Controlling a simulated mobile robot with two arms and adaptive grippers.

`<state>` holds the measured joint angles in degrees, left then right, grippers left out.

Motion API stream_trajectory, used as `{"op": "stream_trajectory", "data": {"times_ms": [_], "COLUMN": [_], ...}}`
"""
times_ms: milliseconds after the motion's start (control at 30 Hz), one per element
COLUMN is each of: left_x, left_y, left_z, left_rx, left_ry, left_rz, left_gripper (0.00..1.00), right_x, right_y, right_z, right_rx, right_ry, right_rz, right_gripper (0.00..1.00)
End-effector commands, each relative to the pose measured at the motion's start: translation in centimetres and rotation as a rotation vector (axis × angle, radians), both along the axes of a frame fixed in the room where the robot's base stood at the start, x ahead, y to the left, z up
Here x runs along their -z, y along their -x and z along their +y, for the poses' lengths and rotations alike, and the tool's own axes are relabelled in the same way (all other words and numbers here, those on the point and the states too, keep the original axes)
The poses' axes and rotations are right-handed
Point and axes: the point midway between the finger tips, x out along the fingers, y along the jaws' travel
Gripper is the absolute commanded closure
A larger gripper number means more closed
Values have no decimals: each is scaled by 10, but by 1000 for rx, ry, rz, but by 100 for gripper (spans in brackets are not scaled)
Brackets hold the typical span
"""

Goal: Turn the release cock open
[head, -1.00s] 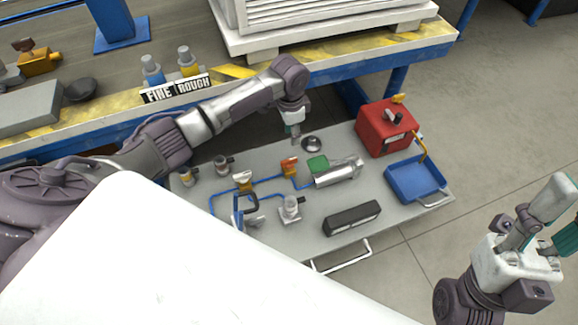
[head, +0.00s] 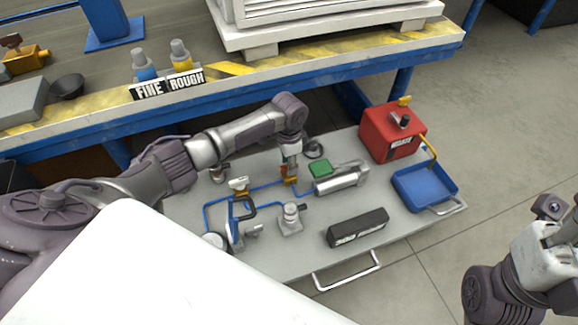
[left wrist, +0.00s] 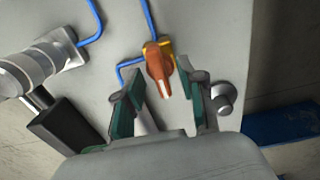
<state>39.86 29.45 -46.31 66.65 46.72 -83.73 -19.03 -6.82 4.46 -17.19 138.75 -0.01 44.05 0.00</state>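An orange-handled cock (head: 283,173) sits on the blue tubing of the grey cart top. In the left wrist view its orange lever (left wrist: 159,68) carries a white stripe. I see no label that names it. A second cock (head: 239,187) with a pale handle sits further left on the same tubing. My left gripper (left wrist: 162,70) is open, with its fingers to either side of the orange lever; I cannot tell whether they touch it. In the head view the left gripper (head: 290,168) partly hides that cock. My right gripper (head: 566,238) is cut off at the right edge.
The cart top (head: 270,245) also bears a metal cylinder (head: 342,181), a black block (head: 358,227), a red can (head: 391,135) and a blue tray (head: 424,188). A workbench (head: 330,65) with FINE and ROUGH bottles stands behind. Open floor lies right.

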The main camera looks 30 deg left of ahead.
Motion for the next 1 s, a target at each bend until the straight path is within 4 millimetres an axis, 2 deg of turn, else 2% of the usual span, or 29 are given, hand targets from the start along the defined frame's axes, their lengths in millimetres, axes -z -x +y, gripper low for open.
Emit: {"op": "stream_trajectory", "data": {"times_ms": [300, 367, 533, 567, 933, 1000], "left_x": [3, 3, 3, 3, 1, 0], "left_y": [0, 0, 0, 0, 1, 1], "left_z": [0, 0, 0, 0, 0, -1], "left_rx": [0, 0, 0, 0, -26, -51], "left_ry": [0, 0, 0, 0, 1, 1], "left_rz": [0, 0, 0, 0, 2, 3], "left_gripper": [60, 69, 97, 100, 100, 100], "right_x": [-1, -1, -1, -1, -8, -1], "right_y": [0, 0, 0, 0, 1, 1], "right_z": [0, 0, 0, 0, 0, -1], "right_rx": [1, 1, 1, 0, 0, -1], "right_ry": [0, 0, 0, 0, -3, -2], "right_rz": [-5, -5, -5, -5, -9, 28], "right_gripper": [60, 60, 60, 60, 60, 60]}}
